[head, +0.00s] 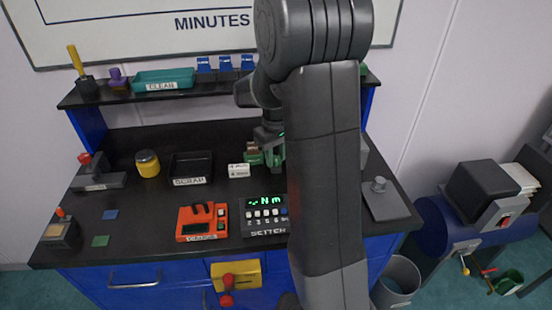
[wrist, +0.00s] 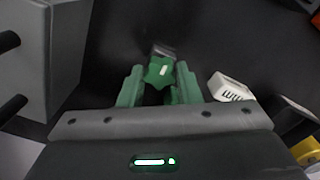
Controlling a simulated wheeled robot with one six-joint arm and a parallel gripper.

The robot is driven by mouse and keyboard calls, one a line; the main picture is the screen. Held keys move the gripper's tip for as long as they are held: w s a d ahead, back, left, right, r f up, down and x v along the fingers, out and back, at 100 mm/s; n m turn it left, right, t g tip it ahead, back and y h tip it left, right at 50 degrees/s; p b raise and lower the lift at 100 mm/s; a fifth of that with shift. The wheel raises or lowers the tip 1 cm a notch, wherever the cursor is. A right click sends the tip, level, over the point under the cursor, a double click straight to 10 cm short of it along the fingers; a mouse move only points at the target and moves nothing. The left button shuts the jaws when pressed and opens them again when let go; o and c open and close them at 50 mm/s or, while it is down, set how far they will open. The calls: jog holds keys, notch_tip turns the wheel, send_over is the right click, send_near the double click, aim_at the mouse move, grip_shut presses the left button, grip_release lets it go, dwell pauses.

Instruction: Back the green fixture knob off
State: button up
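The green fixture knob (wrist: 159,70) is in the middle of the wrist view, a lobed green piece with a pale mark on its face and a dark grey part behind it. The two green fingers of my gripper (wrist: 159,78) stand on either side of it. The knob fills nearly all the space between the fingertips; I cannot tell whether they touch it. In the head view my gripper (head: 272,140) points down at the back of the bench, beside the green fixture (head: 253,156). The knob itself is hidden or too small to pick out there.
A white labelled block (head: 239,170) and the black scrap tray (head: 191,167) are left of the fixture. An orange device (head: 202,221) and a dark instrument with a green display (head: 264,214) stand at the front. My arm hides the bench behind it. A grey plate (head: 388,203) lies at right.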

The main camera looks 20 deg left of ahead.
jog(key=n, duration=0.4)
jog(key=shift+n, duration=0.3)
jog(key=n, duration=0.4)
dwell(0.3)
jog(key=shift+n, duration=0.3)
jog(key=n, duration=0.4)
jog(key=shift+p, duration=0.35)
jog(key=shift+n, duration=0.3)
